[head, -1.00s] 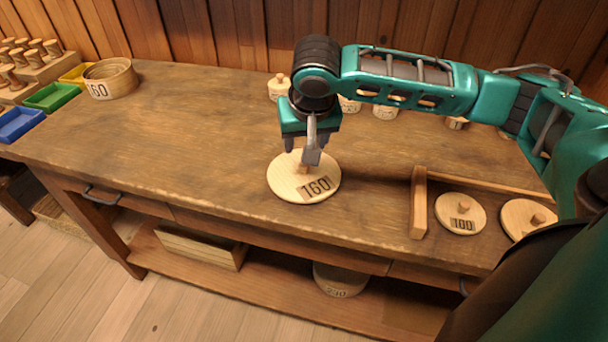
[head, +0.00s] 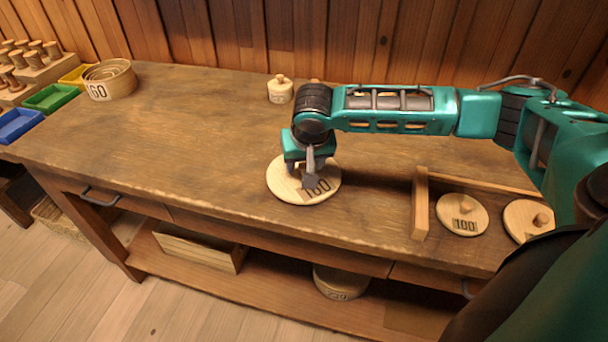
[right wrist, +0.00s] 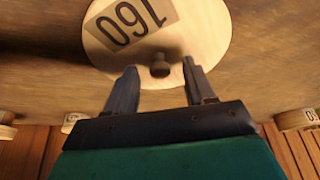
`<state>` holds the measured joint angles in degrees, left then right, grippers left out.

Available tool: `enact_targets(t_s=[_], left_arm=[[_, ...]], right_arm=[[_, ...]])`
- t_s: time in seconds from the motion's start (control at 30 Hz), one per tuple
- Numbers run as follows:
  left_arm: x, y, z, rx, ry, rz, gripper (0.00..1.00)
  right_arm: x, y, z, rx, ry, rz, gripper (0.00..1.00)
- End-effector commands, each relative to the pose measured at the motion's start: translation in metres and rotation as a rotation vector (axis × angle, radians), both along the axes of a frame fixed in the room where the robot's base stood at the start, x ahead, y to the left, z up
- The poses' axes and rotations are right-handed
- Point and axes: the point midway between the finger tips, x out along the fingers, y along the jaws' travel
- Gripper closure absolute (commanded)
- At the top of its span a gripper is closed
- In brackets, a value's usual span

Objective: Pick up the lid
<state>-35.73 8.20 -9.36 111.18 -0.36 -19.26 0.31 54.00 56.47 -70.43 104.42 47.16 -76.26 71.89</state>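The lid (head: 284,184) is a round pale wooden disc marked 160, lying flat on the workbench. In the right wrist view the lid (right wrist: 205,30) shows its dark round knob standing between the two fingers. My right gripper (head: 308,180) is low over the lid, pointing down. In the right wrist view my right gripper (right wrist: 158,78) is open, with a gap on each side of the knob. The knob is hidden behind the gripper in the head view. My left gripper is not in view.
A wooden rail (head: 419,205) stands right of the lid, with a smaller lid marked 100 (head: 462,214) and another lid (head: 526,220) beyond it. A small lidded pot (head: 280,90) is at the back. A round box (head: 110,80) stands far left. The bench's left middle is clear.

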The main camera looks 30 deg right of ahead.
Motion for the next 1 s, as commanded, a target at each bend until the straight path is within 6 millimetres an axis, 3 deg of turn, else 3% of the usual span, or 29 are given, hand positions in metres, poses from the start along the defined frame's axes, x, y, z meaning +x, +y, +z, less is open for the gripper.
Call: enact_targets(t_s=[0.07,0.53,1.0], left_arm=[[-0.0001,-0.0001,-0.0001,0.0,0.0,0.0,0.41],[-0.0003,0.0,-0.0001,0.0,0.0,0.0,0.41],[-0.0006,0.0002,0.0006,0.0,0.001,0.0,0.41]], right_arm=[[0.0,0.0001,0.0002,0.0,0.0,0.0,0.54],[-0.0003,0.0,0.0002,0.0,0.001,0.0,0.99],[0.0002,0.0001,0.006,0.001,-0.001,-0.001,1.0]])
